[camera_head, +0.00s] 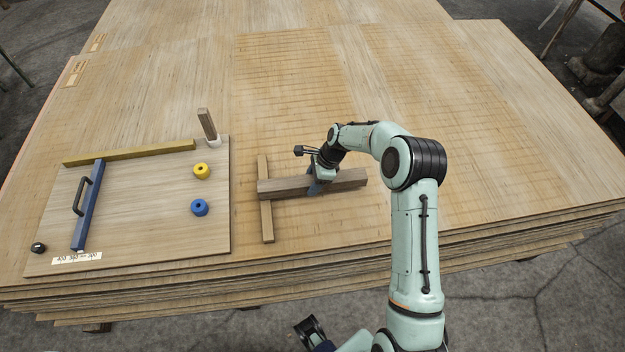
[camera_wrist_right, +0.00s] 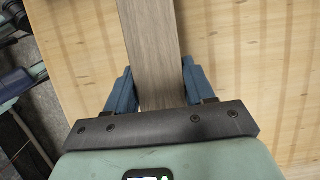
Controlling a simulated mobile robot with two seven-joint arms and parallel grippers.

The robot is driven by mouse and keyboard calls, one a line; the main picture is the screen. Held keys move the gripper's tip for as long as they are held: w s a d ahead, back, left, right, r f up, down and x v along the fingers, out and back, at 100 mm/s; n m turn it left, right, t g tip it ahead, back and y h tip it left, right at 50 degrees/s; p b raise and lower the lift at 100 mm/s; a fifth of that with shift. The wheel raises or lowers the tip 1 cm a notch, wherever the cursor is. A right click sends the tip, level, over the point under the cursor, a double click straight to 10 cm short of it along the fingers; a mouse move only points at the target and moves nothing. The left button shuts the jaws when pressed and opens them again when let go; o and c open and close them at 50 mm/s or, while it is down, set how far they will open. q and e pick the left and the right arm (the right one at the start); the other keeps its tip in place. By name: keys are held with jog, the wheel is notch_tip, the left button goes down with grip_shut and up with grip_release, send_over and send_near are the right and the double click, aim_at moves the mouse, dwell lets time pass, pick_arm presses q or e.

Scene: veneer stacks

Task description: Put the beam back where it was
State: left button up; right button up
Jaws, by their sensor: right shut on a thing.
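A grey-brown beam (camera_head: 345,179) lies crosswise in the head view. Its left part is over a pale narrow slat (camera_head: 266,222); I cannot tell whether it touches the slat. My right gripper (camera_head: 314,187) is shut on the beam near its middle, from above. In the right wrist view the beam (camera_wrist_right: 150,45) runs between the two blue fingers of my right gripper (camera_wrist_right: 152,92). At the bottom edge of the head view, a dark part that seems to be my left gripper (camera_head: 312,332) shows partly; its jaws cannot be made out.
The veneer stack (camera_head: 480,120) is clear behind and right.

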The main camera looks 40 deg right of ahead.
jog(key=shift+f, duration=0.25)
jog(key=o, duration=1.4)
jog(key=v, duration=0.6)
jog(key=p+v, duration=0.1)
jog(key=v, duration=0.6)
jog(key=shift+w+a+r, duration=0.1)
jog(key=shift+a, duration=0.1)
jog(key=shift+r, duration=0.1)
